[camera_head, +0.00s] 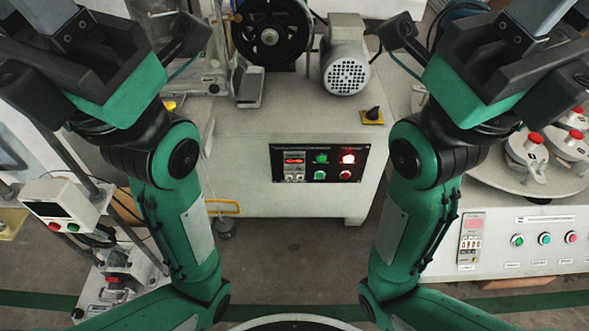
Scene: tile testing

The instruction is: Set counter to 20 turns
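Three devices have displays, and I cannot tell which is the counter. A small panel counter (294,166) with a lit red display sits on the middle machine's black panel. A pink-red display unit (471,239) with small switches below it is on the right machine's front. A white box (60,208) with a dark display is at left. The digits are too small to read. My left gripper (110,60) and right gripper (480,65) are raised at the top, apart from all three. Their tips are cut off or unclear, so I cannot tell their opening.
Green and red buttons (333,166) are beside the middle display. A yellow-black rotary switch (373,115) and motor (345,70) are on top. Round buttons (544,239) line the right machine, under a turntable with red-capped parts (535,140). Floor (290,260) between my arms is clear.

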